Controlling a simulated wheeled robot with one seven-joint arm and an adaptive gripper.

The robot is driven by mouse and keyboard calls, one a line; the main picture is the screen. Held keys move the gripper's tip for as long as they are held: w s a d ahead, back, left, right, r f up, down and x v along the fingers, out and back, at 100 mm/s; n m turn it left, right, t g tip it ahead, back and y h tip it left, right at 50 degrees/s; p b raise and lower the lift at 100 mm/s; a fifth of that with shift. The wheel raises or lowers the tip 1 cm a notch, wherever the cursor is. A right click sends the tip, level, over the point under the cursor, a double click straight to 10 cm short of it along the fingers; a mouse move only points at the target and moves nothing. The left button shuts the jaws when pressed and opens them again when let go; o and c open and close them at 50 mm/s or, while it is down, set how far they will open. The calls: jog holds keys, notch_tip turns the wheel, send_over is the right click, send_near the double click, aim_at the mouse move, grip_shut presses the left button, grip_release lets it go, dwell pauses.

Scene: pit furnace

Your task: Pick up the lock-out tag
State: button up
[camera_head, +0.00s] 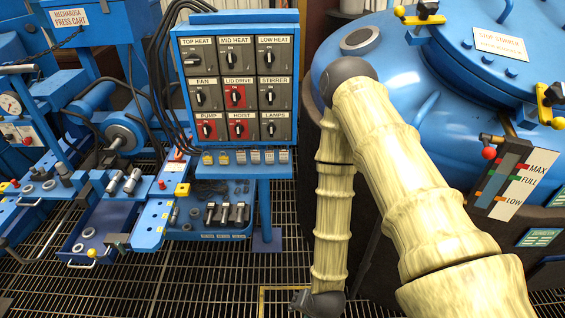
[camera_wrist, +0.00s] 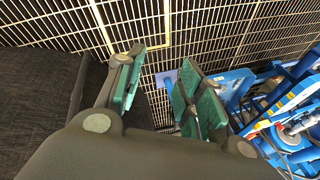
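I cannot pick out the lock-out tag with certainty in either view. A small red-and-white piece (camera_head: 177,156) is just left of that ledge. My gripper (camera_wrist: 160,85) is open in the wrist view, its green-padded fingers apart with nothing between them. It is over the floor grating. In the head view my arm hangs down right of the panel, with its dark end low at the bottom centre.
A blue bench (camera_head: 150,217) with fittings and trays stands left of the ledge. A press cart (camera_head: 88,25) is at upper left. The large blue furnace vessel (camera_head: 395,75) with its level gauge (camera_head: 505,180) fills the right. Open floor grating (camera_head: 215,285) lies in front.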

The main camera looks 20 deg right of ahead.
jog(key=w+a+m+t+b, duration=0.3)
jog(key=w+m, duration=0.4)
jog(key=w, duration=0.6)
jog(key=m+t+h+b, duration=0.7)
jog(key=m+t+b, duration=0.3)
jog(key=m, duration=1.5)
send_near(284, 155)
jog(key=shift+p+x, duration=0.45)
jog(key=shift+x, duration=3.65)
jog(key=c, duration=0.6)
